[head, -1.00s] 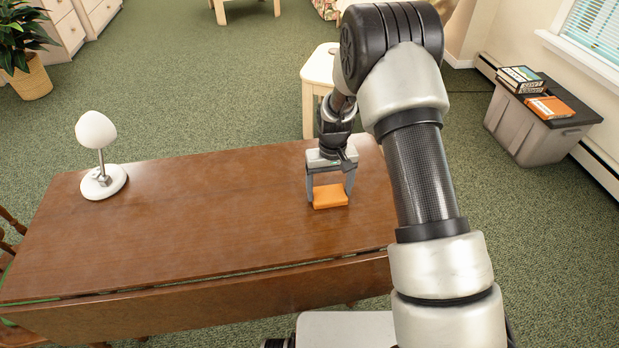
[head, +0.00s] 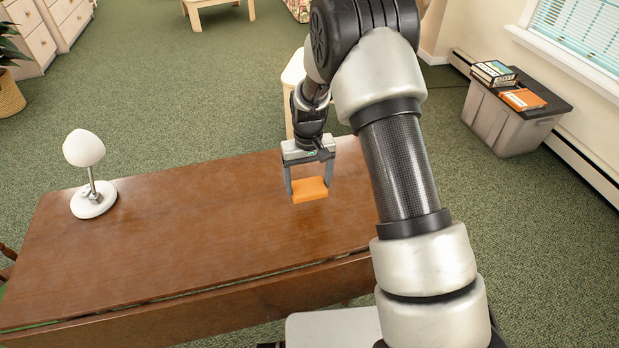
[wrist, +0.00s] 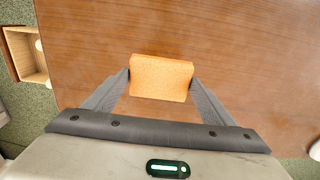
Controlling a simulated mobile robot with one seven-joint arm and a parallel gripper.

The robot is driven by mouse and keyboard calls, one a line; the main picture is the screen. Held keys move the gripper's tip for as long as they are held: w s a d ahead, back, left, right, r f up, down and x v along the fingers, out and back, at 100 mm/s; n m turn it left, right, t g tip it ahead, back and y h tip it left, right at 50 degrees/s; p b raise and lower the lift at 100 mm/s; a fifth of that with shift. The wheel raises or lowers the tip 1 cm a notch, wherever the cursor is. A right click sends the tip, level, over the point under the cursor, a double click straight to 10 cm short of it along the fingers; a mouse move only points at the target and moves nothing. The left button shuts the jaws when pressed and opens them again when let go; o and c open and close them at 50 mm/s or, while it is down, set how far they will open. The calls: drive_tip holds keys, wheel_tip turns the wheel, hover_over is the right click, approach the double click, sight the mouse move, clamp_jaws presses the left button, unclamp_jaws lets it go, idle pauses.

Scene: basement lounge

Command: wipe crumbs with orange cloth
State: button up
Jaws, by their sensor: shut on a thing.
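The orange cloth (head: 310,190) is a small, thick, folded rectangular block. My gripper (head: 309,188) is shut on it, with one finger at each side, over the right part of the brown wooden table (head: 200,215). In the wrist view the cloth (wrist: 161,78) sits between the two fingertips (wrist: 161,84). I cannot tell whether its underside touches the table. No crumbs can be made out on the tabletop in either view.
A white lamp (head: 88,165) stands at the table's left end. The tabletop between lamp and gripper is clear. A grey bin (head: 505,120) with books (head: 522,99) on its lid stands on the floor at the right.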

drive_tip(key=shift+r+p, duration=0.45)
drive_tip(key=shift+r, duration=0.7)
